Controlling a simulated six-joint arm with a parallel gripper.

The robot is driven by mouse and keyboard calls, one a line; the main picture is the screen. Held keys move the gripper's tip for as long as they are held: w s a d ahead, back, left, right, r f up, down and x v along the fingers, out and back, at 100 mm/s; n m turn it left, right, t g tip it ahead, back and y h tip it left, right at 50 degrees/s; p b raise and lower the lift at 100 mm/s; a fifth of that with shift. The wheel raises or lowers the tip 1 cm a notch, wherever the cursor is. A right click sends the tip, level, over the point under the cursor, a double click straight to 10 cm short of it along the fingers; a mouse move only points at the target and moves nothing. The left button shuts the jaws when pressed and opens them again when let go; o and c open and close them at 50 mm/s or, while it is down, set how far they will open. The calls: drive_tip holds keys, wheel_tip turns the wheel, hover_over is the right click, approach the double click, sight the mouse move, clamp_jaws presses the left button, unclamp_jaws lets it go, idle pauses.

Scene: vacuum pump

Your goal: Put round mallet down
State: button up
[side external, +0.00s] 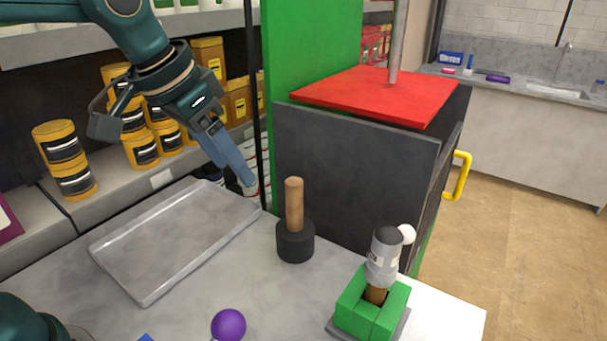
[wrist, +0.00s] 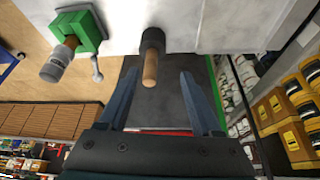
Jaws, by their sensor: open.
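The round mallet (side external: 295,230) stands upright on the grey table, its black head down and its wooden handle pointing up. It also shows in the wrist view (wrist: 152,55), with the handle end toward the space between my fingers. My gripper (side external: 248,181) is open and empty, above and to the left of the mallet in the side view. In the wrist view my gripper (wrist: 154,75) has its two blue fingers spread apart, and neither touches the handle.
An empty metal tray (side external: 180,235) lies left of the mallet. A green holder (side external: 362,318) with a grey-headed tool (side external: 383,258) stands right. A purple ball (side external: 229,324) is at the front. A dark cabinet (side external: 350,175) with a red top rises behind the mallet. Shelves with yellow cans (side external: 65,160) stand left.

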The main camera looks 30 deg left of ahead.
drive_tip(key=s+a+f+n, duration=0.1)
drive_tip(key=s+f, duration=0.1)
drive_tip(key=s, duration=0.5)
drive_tip(key=s+a+f+n, duration=0.1)
drive_tip(key=s+a+f, duration=0.1)
drive_tip(key=s, duration=0.5)
drive_tip(key=shift+a+f+t+y, duration=0.25)
drive_tip(key=shift+f+t+y, duration=0.15)
drive_tip(key=shift+f, duration=0.05)
drive_tip(key=shift+o, duration=0.4)
